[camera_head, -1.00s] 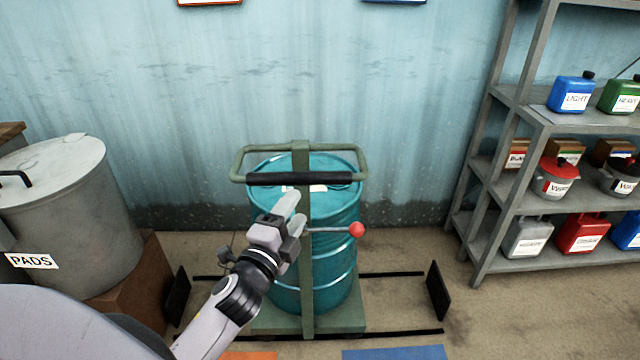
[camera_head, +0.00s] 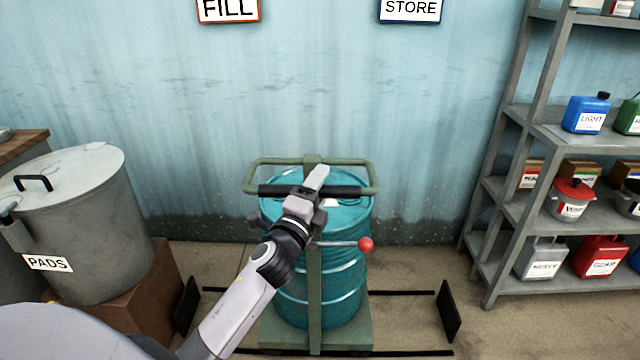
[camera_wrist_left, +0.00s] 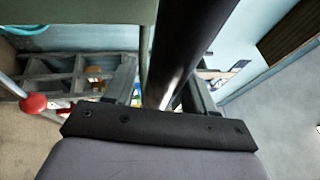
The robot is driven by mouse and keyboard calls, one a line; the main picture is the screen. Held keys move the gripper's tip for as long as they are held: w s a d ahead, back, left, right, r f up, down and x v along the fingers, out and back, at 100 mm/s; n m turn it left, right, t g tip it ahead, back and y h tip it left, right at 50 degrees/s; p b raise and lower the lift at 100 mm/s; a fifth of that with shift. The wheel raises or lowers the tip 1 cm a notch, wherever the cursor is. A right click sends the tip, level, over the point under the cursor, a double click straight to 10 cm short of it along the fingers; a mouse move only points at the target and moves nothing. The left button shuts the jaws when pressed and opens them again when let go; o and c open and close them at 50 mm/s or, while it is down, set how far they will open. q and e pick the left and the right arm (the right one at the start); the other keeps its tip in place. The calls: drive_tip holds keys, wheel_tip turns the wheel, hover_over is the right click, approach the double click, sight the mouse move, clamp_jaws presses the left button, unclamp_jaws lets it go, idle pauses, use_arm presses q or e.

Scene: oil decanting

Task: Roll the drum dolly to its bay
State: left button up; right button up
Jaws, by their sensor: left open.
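A teal drum (camera_head: 345,290) stands upright on the green dolly (camera_head: 268,335), which has an upright post and a looped handle frame (camera_head: 372,172). A black grip (camera_head: 346,190) runs across that frame. A lever with a red knob (camera_head: 365,244) sticks out to the right of the post; the knob also shows in the left wrist view (camera_wrist_left: 34,103). My left gripper (camera_head: 316,182) is at the black grip. In the left wrist view the black grip (camera_wrist_left: 185,50) passes between its open fingers (camera_wrist_left: 160,90). I cannot tell whether they touch it. My right gripper is not in view.
Dark floor rails (camera_head: 400,292) run left and right, with black end plates at left (camera_head: 186,305) and right (camera_head: 449,310). FILL (camera_head: 228,10) and STORE (camera_head: 410,10) signs hang on the wall. A PADS bin (camera_head: 85,225) stands left, a loaded shelf (camera_head: 510,215) right.

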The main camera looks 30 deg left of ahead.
use_arm(q)
drive_tip(key=shift+w, duration=0.25)
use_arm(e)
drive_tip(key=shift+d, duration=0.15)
use_arm(q)
clamp_jaws()
